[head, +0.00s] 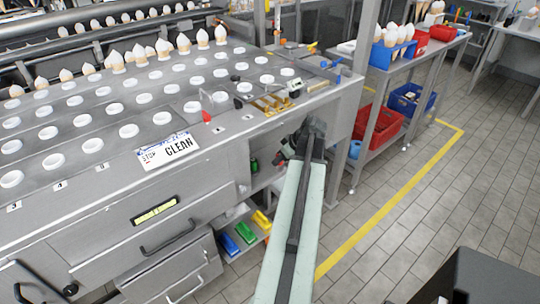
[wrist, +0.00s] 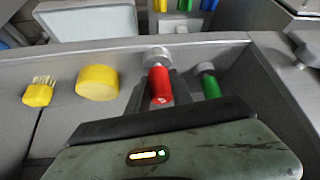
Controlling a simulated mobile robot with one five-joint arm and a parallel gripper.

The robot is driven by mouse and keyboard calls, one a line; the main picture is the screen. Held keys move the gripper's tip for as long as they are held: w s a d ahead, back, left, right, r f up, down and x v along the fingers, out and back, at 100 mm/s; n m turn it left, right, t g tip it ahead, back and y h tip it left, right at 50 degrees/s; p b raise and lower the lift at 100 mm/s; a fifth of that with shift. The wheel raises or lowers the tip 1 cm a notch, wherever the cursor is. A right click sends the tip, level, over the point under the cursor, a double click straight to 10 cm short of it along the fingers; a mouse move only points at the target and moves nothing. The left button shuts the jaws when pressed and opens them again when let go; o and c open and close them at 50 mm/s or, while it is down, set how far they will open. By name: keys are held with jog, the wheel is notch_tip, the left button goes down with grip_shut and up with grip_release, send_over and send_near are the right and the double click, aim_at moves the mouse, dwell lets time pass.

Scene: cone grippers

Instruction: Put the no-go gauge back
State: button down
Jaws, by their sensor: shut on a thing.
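The red-handled gauge (wrist: 161,84), which I take to be the no-go gauge, shows in the wrist view with its grey metal end pointing away from me. My gripper (wrist: 158,94) is shut on its red handle, a finger on each side. A similar green-handled gauge (wrist: 210,84) is just to the right, apart from the red one. Both are over a grey metal tray or shelf (wrist: 60,125). I cannot tell whether the red gauge touches it. In the head view my gripper (head: 290,147) is at the bench's right end, and the red gauge is not clearly visible.
A yellow round piece (wrist: 97,82) and a yellow brush (wrist: 39,91) are left of the gauges. The bench top (head: 235,130) overhangs the shelf area. A side table with a blue bin (head: 382,55) stands to the right, with open floor in front.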

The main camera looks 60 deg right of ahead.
jog(key=w, duration=0.4)
jog(key=shift+w+d, duration=0.3)
jog(key=shift+w, duration=0.05)
jog(key=shift+s+f+b, duration=0.1)
jog(key=shift+f+b, duration=0.2)
jog(key=shift+f, duration=0.05)
jog(key=c, duration=1.1)
grip_release()
jog(key=shift+r, duration=0.1)
jog(key=shift+c, duration=0.2)
jog(key=p+v, duration=0.5)
jog(key=v, duration=0.1)
jog(key=shift+s+a+r+p, duration=0.15)
jog(key=shift+r+p, duration=0.1)
jog(key=shift+p, duration=0.05)
jog(key=s+a+f+b, duration=0.1)
jog(key=s, duration=1)
